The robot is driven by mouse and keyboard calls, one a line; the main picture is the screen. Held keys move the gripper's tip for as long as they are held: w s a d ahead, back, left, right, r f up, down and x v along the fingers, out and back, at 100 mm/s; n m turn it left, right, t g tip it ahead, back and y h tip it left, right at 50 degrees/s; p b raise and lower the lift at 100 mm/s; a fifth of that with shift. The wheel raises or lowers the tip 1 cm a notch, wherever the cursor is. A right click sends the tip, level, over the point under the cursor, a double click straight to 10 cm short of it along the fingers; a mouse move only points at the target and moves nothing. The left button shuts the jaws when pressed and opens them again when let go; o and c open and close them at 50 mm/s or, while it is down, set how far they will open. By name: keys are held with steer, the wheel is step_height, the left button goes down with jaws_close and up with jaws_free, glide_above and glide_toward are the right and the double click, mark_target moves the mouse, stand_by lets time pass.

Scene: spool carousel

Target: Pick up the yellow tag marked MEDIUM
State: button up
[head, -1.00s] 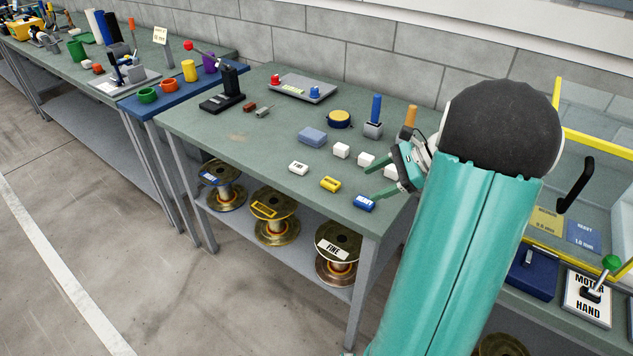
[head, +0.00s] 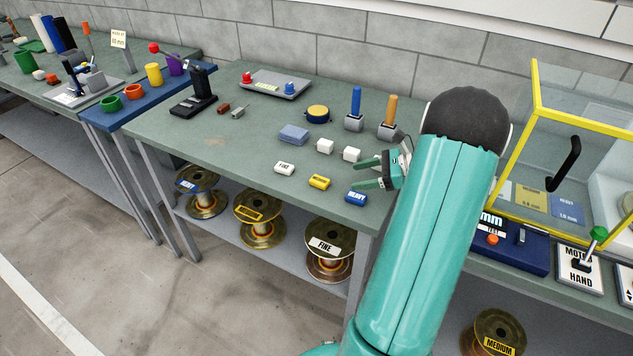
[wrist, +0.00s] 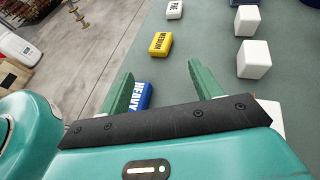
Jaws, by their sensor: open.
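The yellow tag marked MEDIUM (head: 319,182) lies flat on the green bench top near its front edge, between a white tag marked FINE (head: 284,168) and a blue tag marked HEAVY (head: 356,197). In the wrist view the yellow tag (wrist: 160,43) lies ahead of my fingertips, clear of them. My gripper (head: 364,173) is open and empty, to the right of the yellow tag in the head view. In the wrist view my gripper (wrist: 160,80) has the blue tag (wrist: 139,97) showing between its fingers, partly hidden by the left finger.
White blocks (head: 325,146) and a blue-grey block (head: 293,134) stand behind the tags. Spools (head: 260,216) sit on the shelf below. A yellow-framed clear case (head: 535,100) is at the right. The bench's front left is clear.

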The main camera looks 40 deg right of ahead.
mark_target(323, 181)
steer(key=x, duration=0.9)
steer(key=shift+w+a, duration=0.2)
steer(key=shift+w, duration=0.2)
steer(key=shift+r, duration=0.1)
steer(key=c, duration=1.2)
